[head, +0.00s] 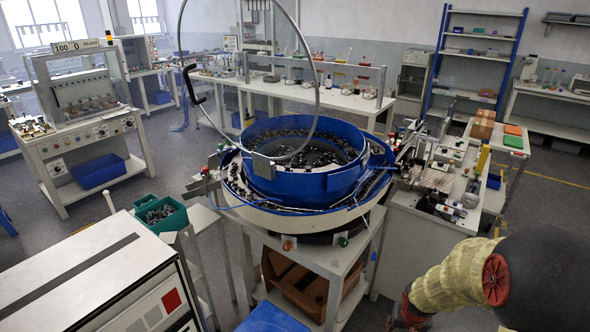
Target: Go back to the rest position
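The blue bowl (300,188) stands in the middle of the head view on a white stand (330,258). Many small dark parts (310,152) lie inside it and along its outer track. A large round hoop with a black handle (194,84) stands tilted up over the bowl's left side. My arm (452,280), in a yellowish cover with dark and red joints, shows at the lower right, apart from the bowl. It runs down out of the bottom edge, and my gripper is not in view.
A green bin (160,213) of dark parts sits left of the bowl, behind a white cabinet (85,275). A cluttered workbench (440,225) stands right of the bowl. A blue surface (270,319) shows at the bottom centre. Grey floor (90,210) is open at the left.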

